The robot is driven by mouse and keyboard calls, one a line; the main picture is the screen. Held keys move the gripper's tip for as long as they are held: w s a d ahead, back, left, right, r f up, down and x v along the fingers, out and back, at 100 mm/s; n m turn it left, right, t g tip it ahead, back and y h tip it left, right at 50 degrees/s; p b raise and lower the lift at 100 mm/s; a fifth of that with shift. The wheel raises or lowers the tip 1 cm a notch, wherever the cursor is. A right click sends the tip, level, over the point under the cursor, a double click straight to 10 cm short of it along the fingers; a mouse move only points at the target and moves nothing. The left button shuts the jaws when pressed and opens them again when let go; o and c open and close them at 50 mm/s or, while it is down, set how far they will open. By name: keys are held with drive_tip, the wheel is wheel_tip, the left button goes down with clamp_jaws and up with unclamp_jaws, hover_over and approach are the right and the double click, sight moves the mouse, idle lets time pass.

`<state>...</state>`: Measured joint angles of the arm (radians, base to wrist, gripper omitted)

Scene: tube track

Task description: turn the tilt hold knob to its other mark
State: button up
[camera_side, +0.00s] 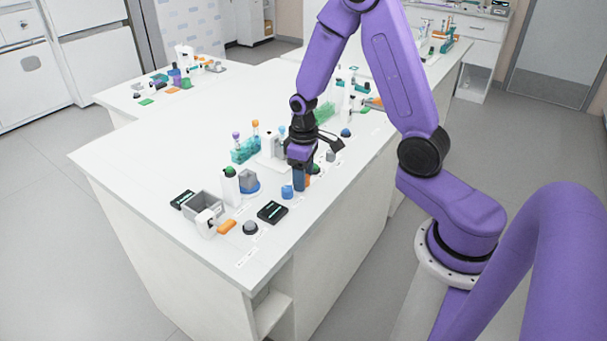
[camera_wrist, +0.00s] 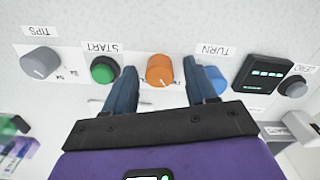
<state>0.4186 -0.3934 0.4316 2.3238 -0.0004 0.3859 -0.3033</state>
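In the wrist view an orange knob (camera_wrist: 160,69) with a pale pointer line lies between the two blue fingers of my gripper (camera_wrist: 163,80). The fingers are apart, one on each side of it, and I see no clear contact. A grey knob (camera_wrist: 41,63) with a pointer line and small marks is at the far left, under an upside-down label that seems to read TIPS. No label naming the tilt hold is legible, so I cannot tell which knob it is.
A green button (camera_wrist: 104,69) labelled START is left of the fingers. A blue cap (camera_wrist: 218,82) by TURN is close to the right finger. A dark display box (camera_wrist: 264,72) and another grey knob (camera_wrist: 293,87) are farther right. Tube racks (camera_side: 245,151) stand behind on the bench.

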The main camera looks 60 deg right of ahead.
drive_tip(key=shift+r, duration=0.1)
wheel_tip(320, 180, up, 17)
drive_tip(key=shift+r, duration=0.15)
idle(0.5)
